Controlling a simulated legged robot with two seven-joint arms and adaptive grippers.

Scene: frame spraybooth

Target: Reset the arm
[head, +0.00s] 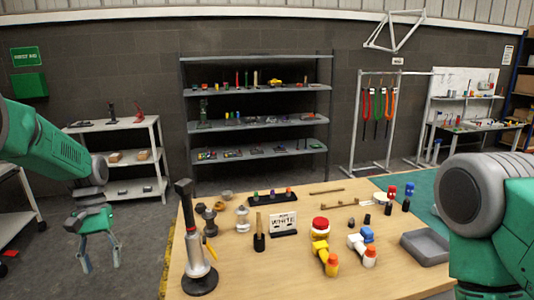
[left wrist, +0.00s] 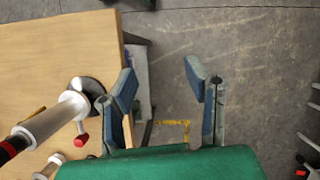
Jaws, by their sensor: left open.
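My left gripper (head: 101,265) hangs at the left of the head view, pointing down over the grey floor and left of the table. My left arm (head: 45,140) comes in from the left edge. My right arm (head: 490,205) shows at the right edge of the head view; its gripper is out of view.
The wooden table (head: 300,270) is right of my left gripper. A pump-like stand (head: 198,258) rises near its left edge. Small bottles, a sign (head: 283,222) and a grey tray (head: 428,246) are on it. A shelf cart (head: 125,155) stands behind; open floor lies between.

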